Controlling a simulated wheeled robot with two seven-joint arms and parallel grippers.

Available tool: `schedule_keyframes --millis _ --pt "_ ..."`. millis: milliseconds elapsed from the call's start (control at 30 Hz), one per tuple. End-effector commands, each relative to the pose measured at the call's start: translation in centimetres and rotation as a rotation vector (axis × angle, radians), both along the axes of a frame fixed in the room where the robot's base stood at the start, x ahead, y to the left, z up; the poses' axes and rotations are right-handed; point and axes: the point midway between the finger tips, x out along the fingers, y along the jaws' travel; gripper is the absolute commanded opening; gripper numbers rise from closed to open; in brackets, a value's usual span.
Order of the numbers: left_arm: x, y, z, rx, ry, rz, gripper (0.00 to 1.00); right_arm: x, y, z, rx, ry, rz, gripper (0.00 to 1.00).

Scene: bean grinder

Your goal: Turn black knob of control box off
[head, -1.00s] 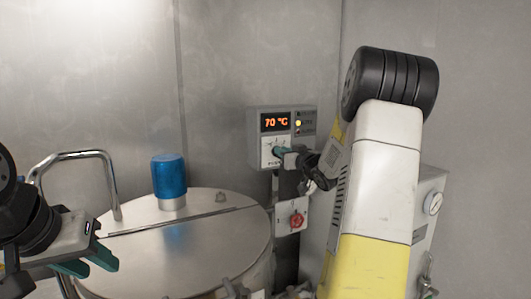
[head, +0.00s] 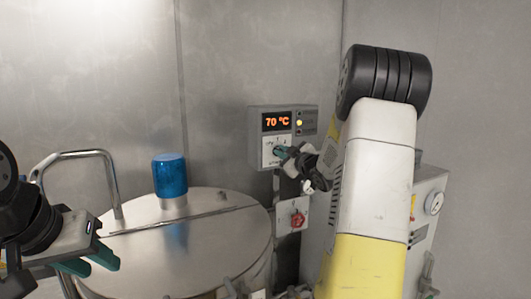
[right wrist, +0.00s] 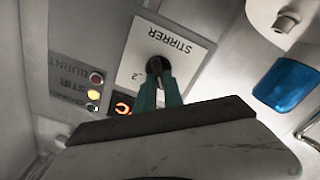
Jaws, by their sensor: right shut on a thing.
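The grey control box (head: 283,122) hangs on the metal back wall, its display reading 70 °C. On its lower white STIRRER panel (right wrist: 181,48) sits the black knob (right wrist: 158,64), upside down in the right wrist view and mostly hidden by my fingers in the head view. My right gripper (head: 279,151) is at the knob; its teal fingers (right wrist: 160,82) are shut on it. The knob's exact angle is hard to tell. My left gripper (head: 90,263) is at the lower left, open and empty, away from the box.
A round steel vessel lid (head: 215,257) with a blue cylinder (head: 170,176) and a bent metal handle (head: 75,155) stands left of the box. A red rotary switch (head: 297,219) is below the box. A cabinet with a gauge (head: 434,203) is behind my right arm.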

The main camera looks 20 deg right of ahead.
Motion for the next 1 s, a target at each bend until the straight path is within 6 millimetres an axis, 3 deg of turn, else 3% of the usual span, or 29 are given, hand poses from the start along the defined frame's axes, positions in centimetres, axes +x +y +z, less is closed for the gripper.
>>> schedule_keyframes --millis 300,867,900,1000 --pt "0.00 0.00 0.00 0.000 0.000 0.000 0.36 -0.05 0.13 -0.22 -0.130 -0.016 0.001 0.00" --pt "0.00 0.00 0.00 0.000 0.000 0.000 0.36 -0.05 0.14 -0.27 -0.159 -0.019 0.000 0.00" --pt "0.00 0.00 0.00 0.000 0.000 0.000 0.36 -0.05 0.15 -0.26 -0.159 -0.019 0.000 0.20" --pt "0.00 0.00 0.00 0.000 0.000 0.000 0.36 -0.04 0.14 -0.24 -0.159 -0.019 0.000 0.34"
